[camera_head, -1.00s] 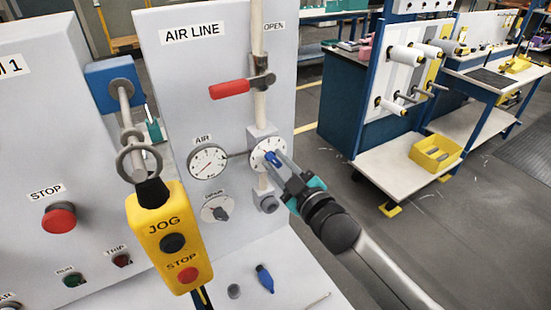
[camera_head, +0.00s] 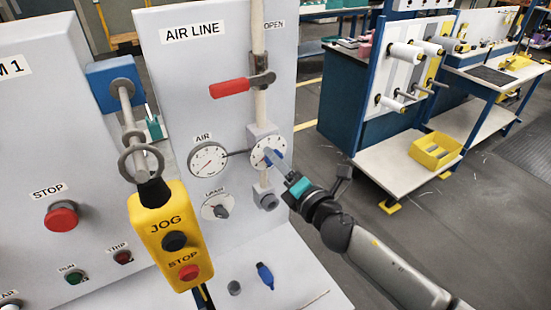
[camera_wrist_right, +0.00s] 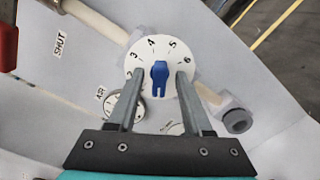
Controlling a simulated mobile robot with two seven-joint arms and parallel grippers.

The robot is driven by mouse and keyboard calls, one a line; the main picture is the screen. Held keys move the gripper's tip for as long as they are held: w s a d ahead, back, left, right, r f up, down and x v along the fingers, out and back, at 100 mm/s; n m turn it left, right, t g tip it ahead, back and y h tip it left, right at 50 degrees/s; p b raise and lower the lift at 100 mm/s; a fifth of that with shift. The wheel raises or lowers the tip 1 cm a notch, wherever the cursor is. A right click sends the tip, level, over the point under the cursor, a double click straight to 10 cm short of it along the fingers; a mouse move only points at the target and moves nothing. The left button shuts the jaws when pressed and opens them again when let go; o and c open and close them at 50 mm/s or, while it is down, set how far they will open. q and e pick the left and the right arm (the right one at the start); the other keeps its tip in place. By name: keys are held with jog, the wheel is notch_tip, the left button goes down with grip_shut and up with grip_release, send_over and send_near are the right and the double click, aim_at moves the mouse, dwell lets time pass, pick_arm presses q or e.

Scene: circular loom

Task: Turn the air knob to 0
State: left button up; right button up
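The air knob is a blue grip (camera_head: 270,155) on a white dial (camera_head: 258,150), mounted on the vertical pipe of the AIR LINE panel. In the right wrist view the blue grip (camera_wrist_right: 159,75) stands upright in the picture, between the 4 and 5 marks; 3 and 6 also show. My right gripper (camera_head: 279,160) is at the dial. In the wrist view its two fingertips (camera_wrist_right: 155,74) are on either side of the grip, with a gap on each side, so it is open. Contact depth is unclear. My left gripper is out of view.
An AIR gauge (camera_head: 208,160) and a smaller dial (camera_head: 216,206) are left of the knob. A red valve lever (camera_head: 230,88) is above. A yellow JOG/STOP pendant (camera_head: 170,235) hangs at left front. A grey fitting (camera_wrist_right: 238,120) protrudes near the dial. The right side has open floor.

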jog(key=v, duration=0.7)
jog(key=shift+p, duration=0.4)
